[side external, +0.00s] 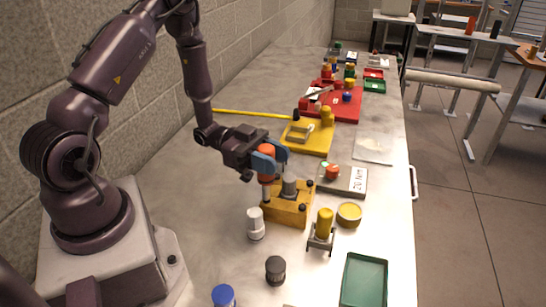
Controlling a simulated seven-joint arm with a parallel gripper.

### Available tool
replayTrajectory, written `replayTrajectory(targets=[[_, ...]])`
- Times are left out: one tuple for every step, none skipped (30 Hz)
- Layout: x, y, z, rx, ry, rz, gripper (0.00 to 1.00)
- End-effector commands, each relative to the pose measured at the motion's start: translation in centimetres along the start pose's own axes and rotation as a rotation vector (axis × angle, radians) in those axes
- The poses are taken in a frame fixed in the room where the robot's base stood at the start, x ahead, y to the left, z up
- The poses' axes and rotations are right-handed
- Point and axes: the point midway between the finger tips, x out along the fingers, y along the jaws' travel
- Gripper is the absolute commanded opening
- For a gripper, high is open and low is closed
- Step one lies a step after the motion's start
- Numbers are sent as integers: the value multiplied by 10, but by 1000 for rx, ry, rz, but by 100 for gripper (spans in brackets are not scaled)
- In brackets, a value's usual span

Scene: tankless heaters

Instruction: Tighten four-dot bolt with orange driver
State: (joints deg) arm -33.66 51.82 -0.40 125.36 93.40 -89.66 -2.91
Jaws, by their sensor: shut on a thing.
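My gripper (270,159), with blue fingers, is shut on the orange driver (266,150). The driver is roughly upright, its orange handle between the fingers and its metal shaft (265,190) pointing down. The shaft reaches the left side of the yellow block (287,210); I cannot tell whether its tip touches a bolt. A grey cylinder (289,186) stands on the block, just right of the shaft. Small dark knobs sit at the block's corners. No dot marks can be made out at this size, so the four-dot bolt cannot be identified.
A white cylinder (255,224), a dark jar (275,270) and a blue-topped item (223,296) stand in front. A yellow cylinder on a stand (322,230), a round yellow dish (349,213) and a green tray (364,281) lie right. A grey plate (345,181) and yellow tray (310,138) lie behind.

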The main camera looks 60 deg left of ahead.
Motion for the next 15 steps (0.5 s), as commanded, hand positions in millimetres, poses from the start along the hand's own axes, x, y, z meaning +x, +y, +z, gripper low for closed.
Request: replayTrajectory(targets=[[0, 0, -3, 3, 3, 0, 15], [0, 0, -5, 4, 3, 0, 15], [0, 0, -8, 4, 3, 0, 15], [0, -1, -10, 4, 4, 1, 15], [0, -1, -13, 5, 4, 1, 15], [0, -1, -16, 5, 4, 1, 15], [0, 0, -19, 5, 4, 1, 15], [0, 0, -21, 5, 4, 1, 15], [0, 0, -24, 5, 5, 1, 15], [0, 0, -26, 4, 5, 1, 15], [0, 0, -29, 4, 5, 1, 15], [0, 0, -32, 6, 5, 1, 15], [0, 0, -34, 6, 5, 1, 15], [0, 0, -37, 6, 5, 1, 15], [0, 0, -40, 5, 5, 1, 15]])
